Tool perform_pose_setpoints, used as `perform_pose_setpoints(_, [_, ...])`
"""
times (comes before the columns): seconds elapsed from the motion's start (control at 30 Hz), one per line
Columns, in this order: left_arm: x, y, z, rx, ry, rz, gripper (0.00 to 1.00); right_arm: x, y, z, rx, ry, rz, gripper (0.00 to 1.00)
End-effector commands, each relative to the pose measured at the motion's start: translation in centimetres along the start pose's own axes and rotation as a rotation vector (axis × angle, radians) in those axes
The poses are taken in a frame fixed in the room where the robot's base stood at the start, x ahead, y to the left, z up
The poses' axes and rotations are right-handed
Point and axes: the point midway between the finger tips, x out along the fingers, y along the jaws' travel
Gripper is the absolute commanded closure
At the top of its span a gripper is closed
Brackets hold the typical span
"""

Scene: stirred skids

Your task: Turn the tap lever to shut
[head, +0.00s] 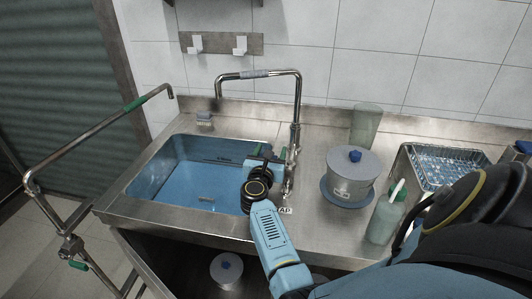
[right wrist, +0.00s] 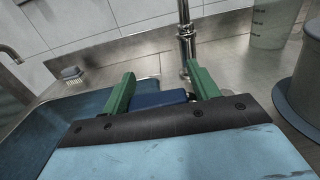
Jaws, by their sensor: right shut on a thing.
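The chrome tap (head: 296,115) stands on the steel counter right of the sink, its tall spout bent left over the back of the basin. Its upright also shows in the right wrist view (right wrist: 185,40). My right gripper (head: 268,152) is at the tap's base, over the sink's right edge. In the right wrist view its green fingers (right wrist: 162,88) stand on either side of a blue lever (right wrist: 160,99) and are shut on it. The lever is mostly hidden in the head view by my gripper. My left gripper is not in view.
The blue sink basin (head: 190,190) lies left of my gripper. Right of the tap stand a lidded grey pot (head: 352,168), a green bottle (head: 384,218), a translucent cup (head: 365,126) and a wire basket (head: 440,168). A bent metal pipe (head: 85,137) stands at the left.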

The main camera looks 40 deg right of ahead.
Motion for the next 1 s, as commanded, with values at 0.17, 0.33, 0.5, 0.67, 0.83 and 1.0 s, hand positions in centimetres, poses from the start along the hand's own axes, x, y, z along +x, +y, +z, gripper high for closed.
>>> perform_pose_setpoints(0.17, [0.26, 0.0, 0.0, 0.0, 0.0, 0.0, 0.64, -0.17, 0.71, -0.21, 0.013, 0.008, 0.0, 0.81])
perform_pose_setpoints(0.33, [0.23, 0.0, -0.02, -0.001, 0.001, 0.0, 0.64, -0.15, 0.67, -0.19, 0.012, 0.009, -0.002, 0.81])
perform_pose_setpoints(0.5, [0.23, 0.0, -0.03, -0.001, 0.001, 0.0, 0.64, -0.14, 0.65, -0.2, 0.012, 0.008, -0.002, 0.37])
perform_pose_setpoints(0.67, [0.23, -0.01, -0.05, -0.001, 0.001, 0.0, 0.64, -0.09, 0.46, -0.24, 0.009, 0.008, -0.006, 0.25])
perform_pose_setpoints(0.83, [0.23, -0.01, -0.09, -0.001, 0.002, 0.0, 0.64, 0.0, 0.17, -0.26, 0.006, 0.007, -0.011, 0.25])
perform_pose_setpoints(1.0, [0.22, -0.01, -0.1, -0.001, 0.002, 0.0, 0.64, 0.04, 0.05, -0.19, 0.004, 0.006, -0.014, 0.25])
